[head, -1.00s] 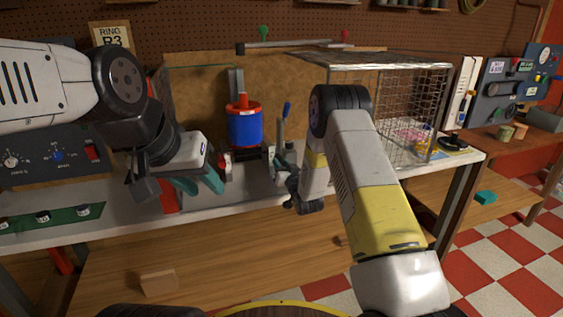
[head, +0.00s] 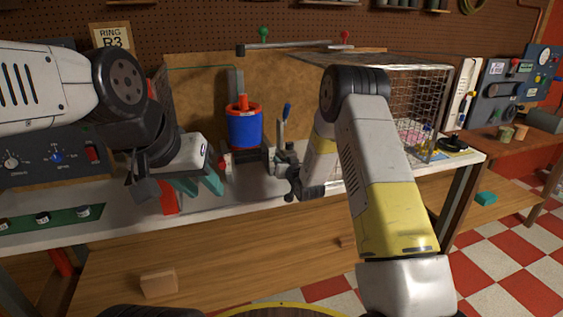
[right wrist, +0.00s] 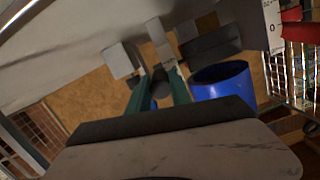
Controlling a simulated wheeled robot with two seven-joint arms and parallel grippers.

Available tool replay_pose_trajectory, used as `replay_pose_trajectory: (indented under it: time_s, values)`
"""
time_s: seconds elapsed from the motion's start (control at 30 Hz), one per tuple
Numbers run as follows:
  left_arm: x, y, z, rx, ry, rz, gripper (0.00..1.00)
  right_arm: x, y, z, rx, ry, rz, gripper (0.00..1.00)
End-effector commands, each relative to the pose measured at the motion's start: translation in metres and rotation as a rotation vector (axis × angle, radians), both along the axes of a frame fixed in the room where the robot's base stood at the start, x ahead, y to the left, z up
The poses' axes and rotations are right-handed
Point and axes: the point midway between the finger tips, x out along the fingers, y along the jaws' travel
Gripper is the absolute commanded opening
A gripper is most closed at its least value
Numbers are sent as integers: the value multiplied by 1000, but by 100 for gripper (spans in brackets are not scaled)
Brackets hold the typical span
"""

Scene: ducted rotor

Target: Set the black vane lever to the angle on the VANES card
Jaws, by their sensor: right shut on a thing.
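In the right wrist view, the teal fingers of my right gripper (right wrist: 160,88) are shut on a dark round-ended piece, which looks like the black vane lever (right wrist: 161,80). The blue rotor duct (right wrist: 222,80) stands just right of it. In the head view the blue duct (head: 245,128) with its red top sits upright on the bench; my right wrist hides the fingers and lever. My left gripper (head: 200,184) is open and empty, its teal fingers apart over the bench's front, left of the duct. I cannot make out the VANES card.
A blue-handled clamp (head: 284,125) stands right of the duct. A wire mesh cage (head: 422,105) stands farther right. A control panel (head: 55,160) and a green strip with small knobs (head: 62,217) are at the left. A white scale card (right wrist: 272,22) shows in the right wrist view.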

Motion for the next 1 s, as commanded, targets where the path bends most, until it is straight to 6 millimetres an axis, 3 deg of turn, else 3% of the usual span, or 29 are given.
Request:
replay_pose_trajectory:
  time_s: [0.1,0.37,0.4,0.47,0.8,1.0]
  values:
    - [0,0,0,0,0,0,36,3,1,12,5,-24,1,0]
    - [0,0,0,0,0,0,36,4,1,15,6,-29,2,0]
    - [0,0,0,0,0,0,36,4,1,15,6,-29,2,34]
    - [0,0,0,0,0,0,36,4,1,14,5,-27,1,45]
    - [0,0,0,0,0,0,36,1,0,10,4,-18,1,47]
    - [0,0,0,0,0,0,36,-23,-9,14,3,-17,0,47]
